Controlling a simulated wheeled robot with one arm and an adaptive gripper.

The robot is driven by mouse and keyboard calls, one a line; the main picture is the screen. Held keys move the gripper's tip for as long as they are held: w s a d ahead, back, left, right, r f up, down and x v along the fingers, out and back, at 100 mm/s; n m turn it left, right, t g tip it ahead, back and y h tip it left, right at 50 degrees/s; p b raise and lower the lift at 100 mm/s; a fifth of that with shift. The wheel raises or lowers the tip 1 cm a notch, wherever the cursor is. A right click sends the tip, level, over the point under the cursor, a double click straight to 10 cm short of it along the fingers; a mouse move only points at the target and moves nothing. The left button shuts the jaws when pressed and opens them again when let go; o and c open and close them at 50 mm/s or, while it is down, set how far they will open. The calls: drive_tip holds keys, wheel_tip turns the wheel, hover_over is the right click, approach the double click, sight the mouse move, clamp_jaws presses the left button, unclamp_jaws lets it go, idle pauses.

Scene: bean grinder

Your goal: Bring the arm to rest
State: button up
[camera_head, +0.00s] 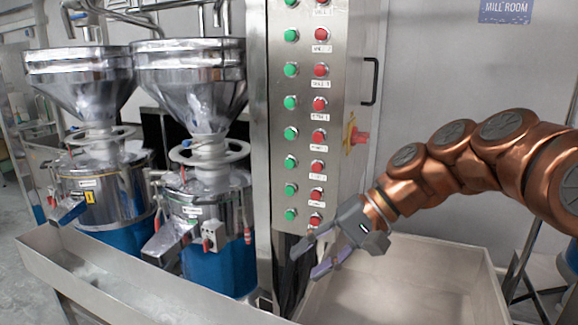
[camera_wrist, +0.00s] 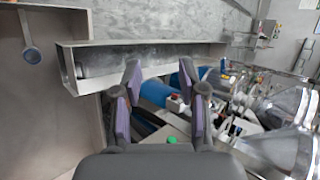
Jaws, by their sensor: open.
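My gripper (camera_head: 318,259) is at the end of my copper-coloured arm, which reaches in from the right in the head view. It is open and empty, with its fingers pointing left and down. It hangs in front of the lower part of the control panel (camera_head: 335,150) and above the left part of a large bin (camera_head: 445,250). In the wrist view the two fingers of my gripper (camera_wrist: 162,105) stand apart with nothing held between them.
Two steel grinders with funnel hoppers (camera_head: 80,75) (camera_head: 190,80) and blue bases stand at left. A long metal trough (camera_head: 150,285) runs in front of them. The panel carries green and red buttons and a black handle (camera_head: 371,82).

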drive_tip(key=s+d+f+h, duration=0.3)
drive_tip(key=s+d+f, duration=0.1)
drive_tip(key=s+f, duration=0.2)
drive_tip(key=s+d+f+n+h+p, duration=0.1)
drive_tip(key=s+d+f+h, duration=0.2)
drive_tip(key=s, duration=0.6)
drive_tip(key=s+d+f+g+h, duration=0.1)
drive_tip(key=s+d+f+h, duration=0.2)
drive_tip(key=s+d+f, duration=0.4)
drive_tip(key=shift+s+f+n+h, duration=0.3)
drive_tip(key=shift+s+f, duration=0.35)
drive_tip(key=shift+f, duration=0.15)
